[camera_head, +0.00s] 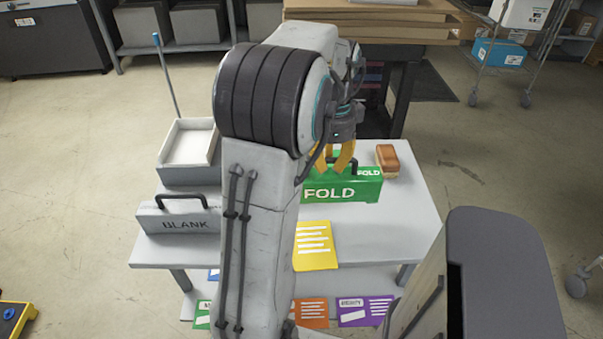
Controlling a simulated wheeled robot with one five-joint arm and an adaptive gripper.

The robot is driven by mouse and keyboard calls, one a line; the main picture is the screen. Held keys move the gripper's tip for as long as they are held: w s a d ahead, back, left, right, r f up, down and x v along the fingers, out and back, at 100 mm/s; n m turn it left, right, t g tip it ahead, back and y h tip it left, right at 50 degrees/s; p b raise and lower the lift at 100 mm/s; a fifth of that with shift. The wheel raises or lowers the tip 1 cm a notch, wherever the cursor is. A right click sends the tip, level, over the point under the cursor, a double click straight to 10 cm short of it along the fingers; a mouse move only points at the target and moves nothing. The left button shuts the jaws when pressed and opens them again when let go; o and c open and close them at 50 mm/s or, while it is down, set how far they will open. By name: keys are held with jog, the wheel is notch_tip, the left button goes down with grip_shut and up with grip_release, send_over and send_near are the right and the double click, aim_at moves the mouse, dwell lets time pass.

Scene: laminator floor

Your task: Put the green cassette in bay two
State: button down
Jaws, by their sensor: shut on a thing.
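The green cassette (325,193) is a long box marked FOLD, with a dark handle on top. It is at the back middle of the white table, partly behind my arm. My gripper (333,172) has yellow fingers and is shut on the cassette from above, near its handle. The exact grip is small and partly hidden. I cannot tell whether the cassette's base touches the table. No bay marked two can be made out in this view.
A grey cassette (180,224) marked BLANK, a white-lined tray (187,145) and a brown block (388,161) are on the table (400,213). A yellow sheet (315,246) lies at its front edge. Coloured cards (365,311) show below. The table's right side is clear.

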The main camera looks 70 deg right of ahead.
jog(key=w+d+f+p, duration=0.2)
jog(key=w+f+p, duration=0.3)
jog(key=f, duration=0.3)
jog(key=shift+w+f, duration=0.15)
jog(key=shift+w, duration=0.7)
jog(key=shift+d, duration=0.1)
jog(key=c, duration=1.2)
grip_release()
jog(key=shift+f, duration=0.1)
notch_tip(320, 180, up, 12)
jog(key=b, duration=0.2)
jog(key=shift+a, duration=0.2)
